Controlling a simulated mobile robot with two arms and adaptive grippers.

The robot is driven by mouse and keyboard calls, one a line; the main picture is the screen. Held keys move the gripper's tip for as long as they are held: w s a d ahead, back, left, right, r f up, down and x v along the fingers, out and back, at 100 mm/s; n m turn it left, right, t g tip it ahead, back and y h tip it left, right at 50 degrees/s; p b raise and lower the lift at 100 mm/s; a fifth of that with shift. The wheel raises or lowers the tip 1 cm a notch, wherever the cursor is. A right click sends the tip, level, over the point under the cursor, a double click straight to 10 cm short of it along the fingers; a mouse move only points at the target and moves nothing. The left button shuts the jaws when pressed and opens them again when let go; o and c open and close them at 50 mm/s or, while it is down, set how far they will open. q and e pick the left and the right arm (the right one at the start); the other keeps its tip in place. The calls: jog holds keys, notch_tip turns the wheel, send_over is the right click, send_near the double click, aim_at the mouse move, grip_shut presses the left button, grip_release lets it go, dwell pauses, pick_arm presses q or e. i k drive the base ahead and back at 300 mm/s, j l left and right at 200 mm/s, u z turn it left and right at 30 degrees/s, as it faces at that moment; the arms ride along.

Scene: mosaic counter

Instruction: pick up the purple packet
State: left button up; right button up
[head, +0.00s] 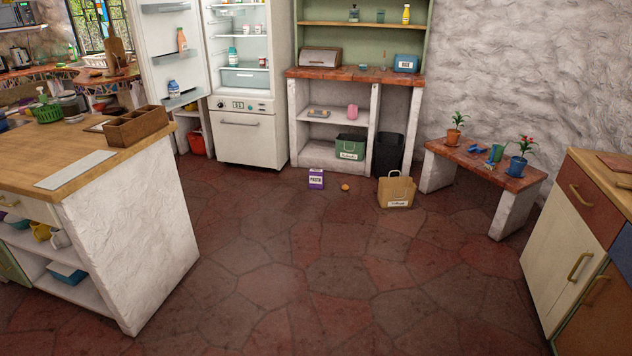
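The purple packet (316,179) stands upright on the stone floor, in front of the shelf unit and a little left of the paper bag. It has a white label that seems to read "PASTA". Nothing covers it in the head view. Neither of my grippers shows in this view.
A small orange-brown round thing (345,187) lies right of the packet, then a brown paper bag (396,191). The island (130,230) stands at left, a drawer cabinet (570,235) at right, a low bench (485,168) at back right. The floor (330,270) between is clear.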

aim_at(316, 176)
jog(key=i+l+z, duration=0.1)
jog(key=i+z, duration=0.25)
jog(key=i, duration=2.85)
jog(key=l+z, duration=0.05)
jog(key=l, duration=0.05)
